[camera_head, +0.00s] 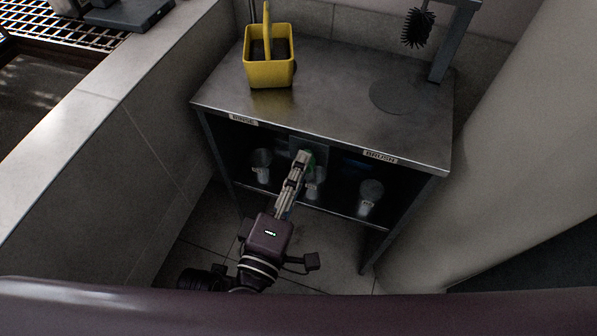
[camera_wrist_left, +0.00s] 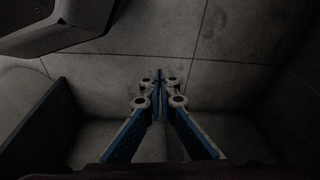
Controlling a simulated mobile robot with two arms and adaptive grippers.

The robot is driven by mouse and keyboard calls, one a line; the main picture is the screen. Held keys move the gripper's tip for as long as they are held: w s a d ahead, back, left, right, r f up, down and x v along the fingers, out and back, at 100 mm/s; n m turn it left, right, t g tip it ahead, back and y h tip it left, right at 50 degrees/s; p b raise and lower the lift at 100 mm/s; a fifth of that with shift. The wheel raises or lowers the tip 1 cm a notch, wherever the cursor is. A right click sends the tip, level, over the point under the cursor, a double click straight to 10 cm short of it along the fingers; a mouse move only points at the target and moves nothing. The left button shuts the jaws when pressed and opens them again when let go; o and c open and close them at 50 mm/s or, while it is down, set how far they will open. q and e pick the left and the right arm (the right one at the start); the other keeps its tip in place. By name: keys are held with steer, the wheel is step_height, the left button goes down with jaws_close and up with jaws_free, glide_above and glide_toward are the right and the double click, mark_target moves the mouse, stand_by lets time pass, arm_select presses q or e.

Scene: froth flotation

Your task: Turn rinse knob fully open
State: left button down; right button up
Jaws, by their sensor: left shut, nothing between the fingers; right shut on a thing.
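The rinse knob (camera_head: 311,159) shows as a bit of green under the front of the metal table, mostly hidden by my fingers. My right gripper (camera_head: 304,160) reaches up to it from below, and its fingers are shut on the knob. How far the knob is turned cannot be told. My left gripper shows only in the left wrist view (camera_wrist_left: 160,78), shut and empty above a tiled floor.
The metal table (camera_head: 335,85) carries a yellow caddy (camera_head: 270,72) and a stand with a black brush (camera_head: 417,28). Cups (camera_head: 370,192) stand on a shelf below, beside the gripper. A tiled wall (camera_head: 120,165) is at left, a pale curved surface (camera_head: 520,130) at right.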

arm_select(q)
steer(key=shift+w+r, duration=0.2)
steer(key=shift+r, duration=0.45)
arm_select(e)
steer(key=shift+m, duration=0.4)
steer(key=o, duration=1.1)
steer(key=shift+o, duration=0.2)
steer(key=v, duration=0.7)
steer(key=shift+s, duration=0.25)
steer(key=shift+a, duration=0.1)
